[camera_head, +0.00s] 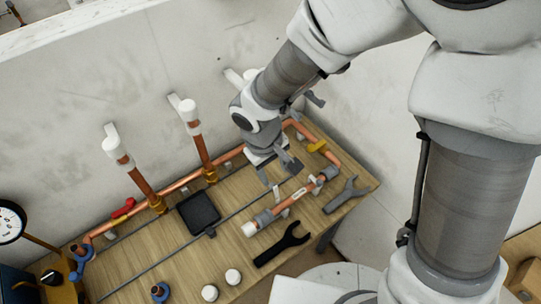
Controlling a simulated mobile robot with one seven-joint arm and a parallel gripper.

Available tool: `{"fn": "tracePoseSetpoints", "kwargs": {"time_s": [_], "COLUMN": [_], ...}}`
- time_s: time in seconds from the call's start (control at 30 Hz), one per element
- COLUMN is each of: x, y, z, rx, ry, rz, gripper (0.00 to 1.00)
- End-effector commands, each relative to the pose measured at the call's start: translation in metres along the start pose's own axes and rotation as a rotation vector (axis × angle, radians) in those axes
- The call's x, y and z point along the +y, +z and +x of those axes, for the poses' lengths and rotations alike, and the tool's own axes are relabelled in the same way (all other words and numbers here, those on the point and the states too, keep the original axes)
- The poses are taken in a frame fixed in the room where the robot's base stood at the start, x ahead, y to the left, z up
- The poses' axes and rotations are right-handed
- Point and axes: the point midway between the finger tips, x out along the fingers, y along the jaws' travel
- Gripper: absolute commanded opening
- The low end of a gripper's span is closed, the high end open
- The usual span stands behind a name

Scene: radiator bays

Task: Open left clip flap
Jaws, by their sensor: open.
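Two upright copper pipes run up the wall, and each has a white fitting at its top. The left white fitting (115,147), which seems to be the left clip, has a pale flap-like piece (111,130) against the wall; I cannot tell whether it is open or shut. A similar white fitting (188,110) is to its right, and a third is partly hidden behind my arm. My gripper (281,172) is open and empty. It points down over the right part of the wooden board, well right of the left fitting.
On the wooden board (140,258) lie a black tray (199,212), a black wrench (282,245), a grey wrench (347,194) and a short copper pipe piece (290,203). A horizontal copper pipe with a red valve handle (123,208) runs along the wall. A gauge (10,222) stands far left.

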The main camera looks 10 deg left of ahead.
Motion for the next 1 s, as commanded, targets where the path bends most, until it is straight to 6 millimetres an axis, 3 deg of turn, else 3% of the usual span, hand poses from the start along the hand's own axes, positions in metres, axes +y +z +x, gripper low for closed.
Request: {"fn": "tracePoseSetpoints", "kwargs": {"time_s": [0.1, 0.33, 1.0], "x": [0.001, 0.0, 0.0], "y": [-0.001, -0.001, 0.0], "z": [-0.023, -0.047, -0.052], "rx": [0.005, 0.002, 0.0], "ry": [0.001, 0.0, 0.0], "rz": [0.002, 0.0, 0.0], "gripper": [0.55, 0.55, 0.55]}}
